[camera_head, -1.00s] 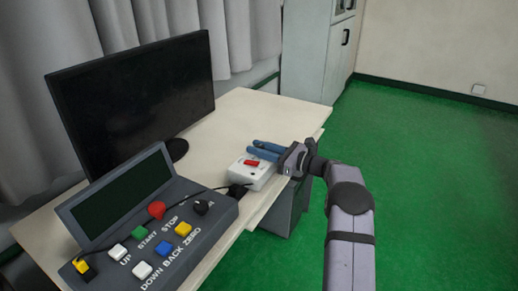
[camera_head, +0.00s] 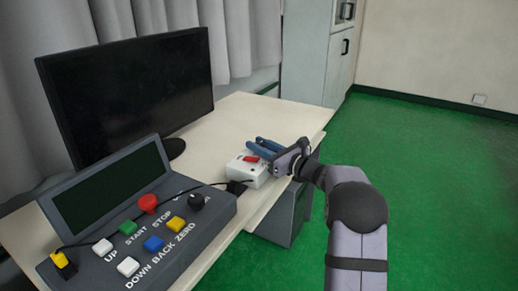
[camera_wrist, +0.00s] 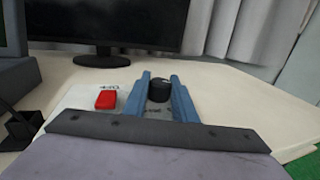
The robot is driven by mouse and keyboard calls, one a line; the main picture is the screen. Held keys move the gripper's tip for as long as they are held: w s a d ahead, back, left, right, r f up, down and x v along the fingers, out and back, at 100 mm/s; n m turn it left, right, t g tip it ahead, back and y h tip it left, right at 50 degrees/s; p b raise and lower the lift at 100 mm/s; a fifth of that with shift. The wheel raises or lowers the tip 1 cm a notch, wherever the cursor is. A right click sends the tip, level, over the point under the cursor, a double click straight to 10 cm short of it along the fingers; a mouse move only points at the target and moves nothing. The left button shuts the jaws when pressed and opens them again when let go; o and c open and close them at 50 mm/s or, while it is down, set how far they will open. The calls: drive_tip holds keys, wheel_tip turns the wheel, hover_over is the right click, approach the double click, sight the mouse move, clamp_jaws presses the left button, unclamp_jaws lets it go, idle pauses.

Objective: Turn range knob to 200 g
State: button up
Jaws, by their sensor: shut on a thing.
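The black range knob (camera_wrist: 159,91) stands on a small white box (camera_head: 240,172) on the desk. In the wrist view it sits between the two blue fingers of my gripper (camera_wrist: 160,88), which are shut on it. The white box also shows in the wrist view (camera_wrist: 76,100), partly hidden by my gripper. In the head view my gripper (camera_head: 262,146) reaches over the box from the right, and its fingers hide the knob. The markings around the knob are too small and covered to read, so its setting cannot be told.
A red switch (camera_head: 251,158) sits on the box left of the knob. A monitor (camera_head: 130,95) stands behind. The desk's far right (camera_head: 285,112) is clear.

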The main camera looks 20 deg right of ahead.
drive_tip(key=o, duration=1)
drive_tip(key=shift+o, duration=0.2)
drive_tip(key=shift+s, duration=0.1)
drive_tip(key=shift+v, duration=3.65)
